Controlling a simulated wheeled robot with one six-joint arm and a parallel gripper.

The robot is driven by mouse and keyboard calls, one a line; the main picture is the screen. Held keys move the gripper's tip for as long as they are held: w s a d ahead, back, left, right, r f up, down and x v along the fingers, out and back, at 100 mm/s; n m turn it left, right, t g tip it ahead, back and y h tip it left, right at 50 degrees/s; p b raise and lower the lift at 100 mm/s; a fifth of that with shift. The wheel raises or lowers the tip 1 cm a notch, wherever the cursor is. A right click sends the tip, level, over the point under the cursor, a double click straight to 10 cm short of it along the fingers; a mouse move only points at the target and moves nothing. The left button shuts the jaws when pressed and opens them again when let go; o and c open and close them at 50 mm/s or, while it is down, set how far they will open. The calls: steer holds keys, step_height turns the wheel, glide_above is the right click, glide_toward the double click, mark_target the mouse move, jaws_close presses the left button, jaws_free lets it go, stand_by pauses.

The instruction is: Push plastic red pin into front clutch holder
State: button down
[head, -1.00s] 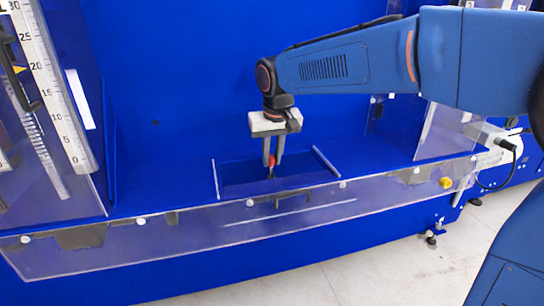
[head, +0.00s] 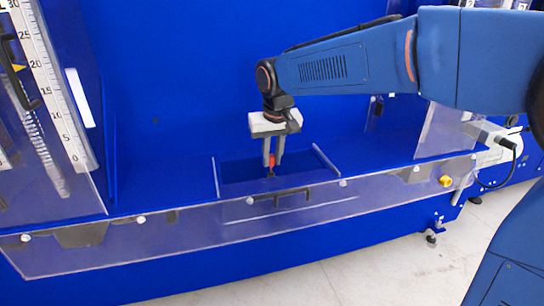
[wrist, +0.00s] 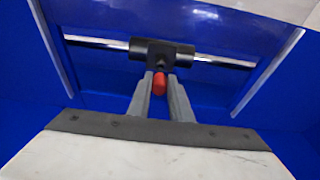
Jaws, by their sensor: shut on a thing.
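My gripper (head: 272,158) points down over the opening in the blue machine, its two grey fingers shut on the red pin (head: 271,161). In the wrist view the red pin (wrist: 159,84) shows between the fingertips (wrist: 160,90), right at the black clutch holder (wrist: 160,53). The holder is a dark block on a horizontal metal rod. In the head view a small dark part lies just under the pin. Whether the pin touches the holder or sits in it I cannot tell.
A clear panel with a black handle (head: 278,197) runs along the front of the opening (head: 235,172). A ruler scale (head: 55,100) stands at the left. A yellow knob (head: 446,181) is at the right. Blue walls surround the opening.

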mark_target(271, 155)
steer(key=shift+s+x, duration=0.15)
steer(key=shift+x, duration=0.55)
steer(key=shift+s+x, duration=0.15)
steer(key=shift+x, duration=0.55)
stand_by(0.3)
steer(key=c, duration=1.5)
jaws_free()
steer(key=shift+d+f, duration=0.1)
steer(key=shift+c, duration=0.2)
steer(key=shift+w+a+v, duration=0.1)
steer(key=shift+w+v, duration=0.1)
steer(key=shift+v, duration=0.8)
steer(key=shift+w+a+v, duration=0.1)
steer(key=shift+w+v, duration=0.15)
steer(key=shift+v, duration=0.7)
steer(key=shift+w+v, duration=0.2)
steer(key=shift+v, duration=0.8)
